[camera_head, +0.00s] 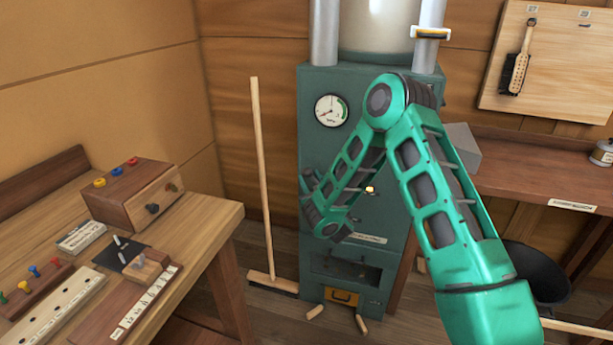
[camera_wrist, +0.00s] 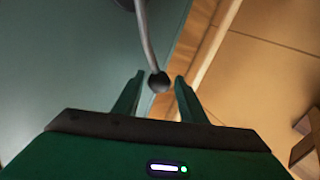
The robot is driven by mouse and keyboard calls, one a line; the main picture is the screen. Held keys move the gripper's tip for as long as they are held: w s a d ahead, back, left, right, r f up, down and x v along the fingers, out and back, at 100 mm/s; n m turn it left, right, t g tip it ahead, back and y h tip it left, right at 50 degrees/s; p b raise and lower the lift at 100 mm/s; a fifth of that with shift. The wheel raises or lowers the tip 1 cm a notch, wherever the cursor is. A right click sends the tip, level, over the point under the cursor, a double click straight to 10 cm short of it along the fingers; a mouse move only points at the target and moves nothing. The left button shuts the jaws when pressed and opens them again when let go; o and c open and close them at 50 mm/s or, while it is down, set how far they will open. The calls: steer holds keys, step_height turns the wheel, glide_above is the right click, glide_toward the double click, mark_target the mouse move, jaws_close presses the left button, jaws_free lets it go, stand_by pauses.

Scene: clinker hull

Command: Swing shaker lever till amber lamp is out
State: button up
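The shaker lever is a curved grey rod with a dark ball knob (camera_wrist: 158,82) in the wrist view. The knob is in line with the gap between the two fingers of my gripper (camera_wrist: 157,98), near their tips. The fingers stand apart on either side of it, and I cannot tell whether either touches it. In the head view my arm hides most of the lever area on the green stove (camera_head: 400,262). A small amber lamp (camera_head: 370,189) glows on the stove front, seen between my arm links.
A gauge (camera_head: 331,110) sits on the stove's upper front. A broom (camera_head: 262,180) leans against the wall left of the stove. A wooden workbench (camera_head: 215,235) with boxes and pegs stands at left. A black bucket (camera_head: 535,272) stands at right. Small wood pieces lie on the floor.

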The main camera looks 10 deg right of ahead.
steer(key=shift+w+a+r, duration=0.15)
steer(key=shift+w+r, duration=0.25)
steer(key=shift+w+f, duration=0.15)
steer(key=shift+w, duration=1.1)
jaws_close()
steer(key=shift+a, duration=0.1)
